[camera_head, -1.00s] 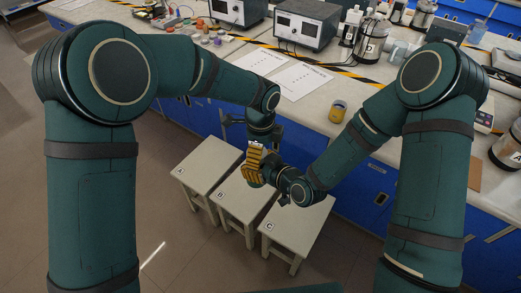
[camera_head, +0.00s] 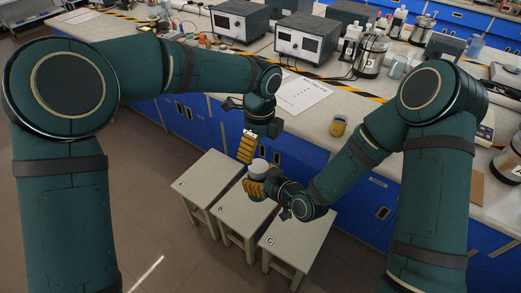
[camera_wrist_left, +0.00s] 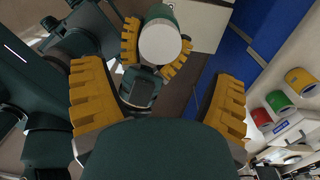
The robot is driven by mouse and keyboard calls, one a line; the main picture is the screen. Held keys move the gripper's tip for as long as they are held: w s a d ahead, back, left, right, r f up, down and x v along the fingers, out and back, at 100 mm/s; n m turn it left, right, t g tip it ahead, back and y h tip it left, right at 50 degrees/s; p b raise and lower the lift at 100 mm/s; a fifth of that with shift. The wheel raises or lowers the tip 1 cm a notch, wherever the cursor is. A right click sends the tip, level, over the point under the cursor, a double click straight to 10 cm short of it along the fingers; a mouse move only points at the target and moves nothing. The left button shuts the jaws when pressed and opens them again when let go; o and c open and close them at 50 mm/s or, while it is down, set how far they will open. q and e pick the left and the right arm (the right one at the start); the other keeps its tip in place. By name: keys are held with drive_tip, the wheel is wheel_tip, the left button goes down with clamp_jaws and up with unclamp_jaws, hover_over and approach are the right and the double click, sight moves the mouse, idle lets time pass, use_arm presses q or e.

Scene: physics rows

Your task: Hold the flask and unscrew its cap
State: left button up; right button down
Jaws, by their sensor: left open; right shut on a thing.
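The flask's pale grey-white cap (camera_head: 259,165) shows between my two grippers in the head view. The cap (camera_wrist_left: 160,43) also shows face-on in the left wrist view, with part of the green flask body (camera_wrist_left: 160,11) behind it. My right gripper (camera_head: 256,187) is shut around the flask's body below the cap, holding it above the stools. My left gripper (camera_head: 247,149) is above the cap, open and empty. In the left wrist view its yellow fingers (camera_wrist_left: 160,75) are wide apart, with the cap beyond them. Most of the flask body is hidden.
Stools A (camera_head: 184,185), B (camera_head: 239,207) and C (camera_head: 296,240) stand below the grippers. The bench (camera_head: 315,115) behind carries a yellow mug (camera_head: 338,127), grey instruments (camera_head: 309,37) and metal vessels (camera_head: 371,55). Blue cabinets form its front.

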sight(259, 166)
use_arm(q)
drive_tip(key=shift+s+a+f, duration=0.1)
drive_tip(key=shift+s+f, duration=0.05)
drive_tip(key=shift+f, duration=3.7)
drive_tip(key=c, duration=1.3)
drive_tip(key=n, duration=0.3)
drive_tip(key=o, duration=1.3)
